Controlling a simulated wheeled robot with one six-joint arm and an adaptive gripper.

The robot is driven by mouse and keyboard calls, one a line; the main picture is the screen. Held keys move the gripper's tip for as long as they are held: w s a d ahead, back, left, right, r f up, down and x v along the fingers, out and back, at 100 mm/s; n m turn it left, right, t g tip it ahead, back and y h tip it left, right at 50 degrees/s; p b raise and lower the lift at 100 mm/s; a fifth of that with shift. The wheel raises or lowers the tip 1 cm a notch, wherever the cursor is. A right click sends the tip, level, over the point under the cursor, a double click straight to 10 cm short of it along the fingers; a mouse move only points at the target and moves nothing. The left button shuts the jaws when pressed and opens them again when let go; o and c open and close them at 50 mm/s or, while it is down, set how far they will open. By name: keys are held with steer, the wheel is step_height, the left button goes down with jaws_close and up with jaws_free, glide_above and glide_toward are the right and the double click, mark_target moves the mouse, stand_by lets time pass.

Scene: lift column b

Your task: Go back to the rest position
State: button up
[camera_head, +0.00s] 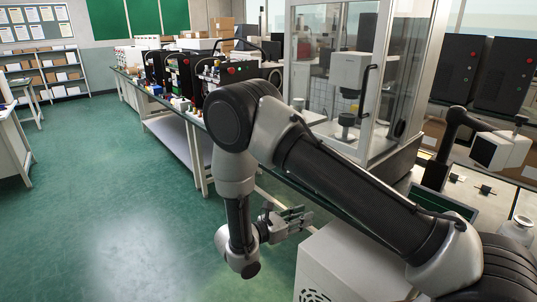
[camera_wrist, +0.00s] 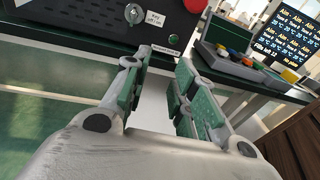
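My gripper (camera_head: 300,217) hangs low in the head view, in front of the bench's near end and over the green floor. My arm reaches across from the lower right and bends down to it. In the wrist view my gripper (camera_wrist: 160,75) shows two fingers with green pads, spread apart. I see nothing held between them; a pale surface shows through the gap.
A long bench (camera_head: 172,132) with black machines (camera_head: 212,82) runs behind my arm. A glass-walled cabinet (camera_head: 350,75) stands behind the forearm. A control box with coloured buttons (camera_wrist: 235,62) and a dark screen (camera_wrist: 284,37) are at right in the wrist view. Open green floor (camera_head: 85,200) lies left.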

steer(key=s+d+r+m+g+y, duration=0.1)
steer(key=s+d+r+m+y, duration=0.4)
steer(key=r, duration=0.5)
steer(key=s+d+r+m+g+y, duration=0.1)
steer(key=s+d+r+m+y, duration=0.4)
steer(key=s+d+r+m, duration=0.4)
steer(key=s+d+r+m+g+y, duration=0.1)
steer(key=s+d+r+m+y, duration=0.4)
steer(key=s+r+m, duration=0.5)
step_height(320, 180, up, 2)
steer(key=d, duration=0.2)
steer(key=shift+d+g, duration=0.3)
steer(key=shift+d, duration=0.1)
